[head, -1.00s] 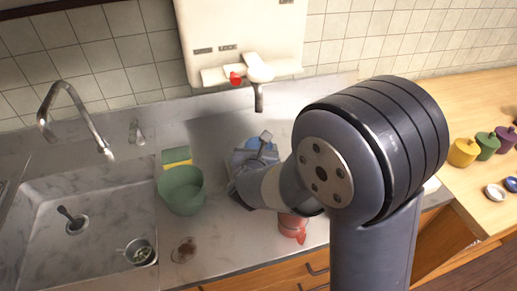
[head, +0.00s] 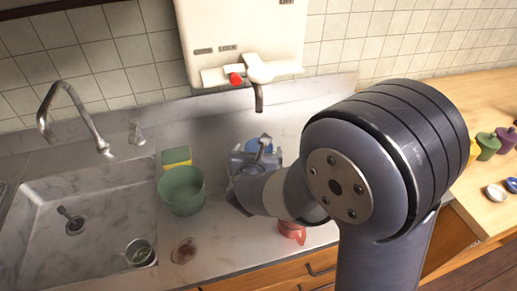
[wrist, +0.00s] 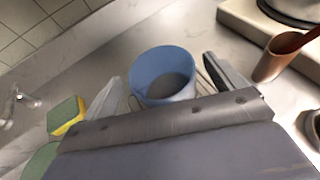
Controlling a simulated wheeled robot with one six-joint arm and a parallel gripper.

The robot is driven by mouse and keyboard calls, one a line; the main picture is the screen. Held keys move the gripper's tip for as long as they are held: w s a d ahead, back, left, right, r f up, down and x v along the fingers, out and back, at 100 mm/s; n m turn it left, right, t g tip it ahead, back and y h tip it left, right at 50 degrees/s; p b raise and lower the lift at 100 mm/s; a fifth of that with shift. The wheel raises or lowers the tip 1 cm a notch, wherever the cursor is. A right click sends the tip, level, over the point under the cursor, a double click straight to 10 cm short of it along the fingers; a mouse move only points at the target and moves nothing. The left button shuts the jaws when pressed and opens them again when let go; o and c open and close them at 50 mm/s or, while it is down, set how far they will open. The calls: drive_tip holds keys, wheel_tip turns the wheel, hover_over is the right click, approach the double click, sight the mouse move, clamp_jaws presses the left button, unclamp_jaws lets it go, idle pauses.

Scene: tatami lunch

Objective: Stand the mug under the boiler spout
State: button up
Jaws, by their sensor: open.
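The blue mug (wrist: 160,80) stands upright on the steel counter, open end up, between my gripper's fingers in the wrist view. In the head view only a bit of blue (head: 258,146) shows past my gripper (head: 256,152). My gripper (wrist: 168,88) is open, one finger on each side of the mug; contact cannot be told. The white boiler (head: 245,38) hangs on the tiled wall with a red knob (head: 235,79). Its dark spout (head: 259,97) points down, above and behind the mug in the head view.
A green bowl (head: 181,190) and a yellow-green sponge (head: 176,156) stand left of my gripper. The sink (head: 110,215) is further left. A red vessel (head: 292,231) sits near the front edge, partly hidden by my arm.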

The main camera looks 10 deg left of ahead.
drive_tip(key=v, duration=1)
drive_tip(key=shift+s, duration=0.2)
drive_tip(key=shift+c, duration=0.3)
idle(0.6)
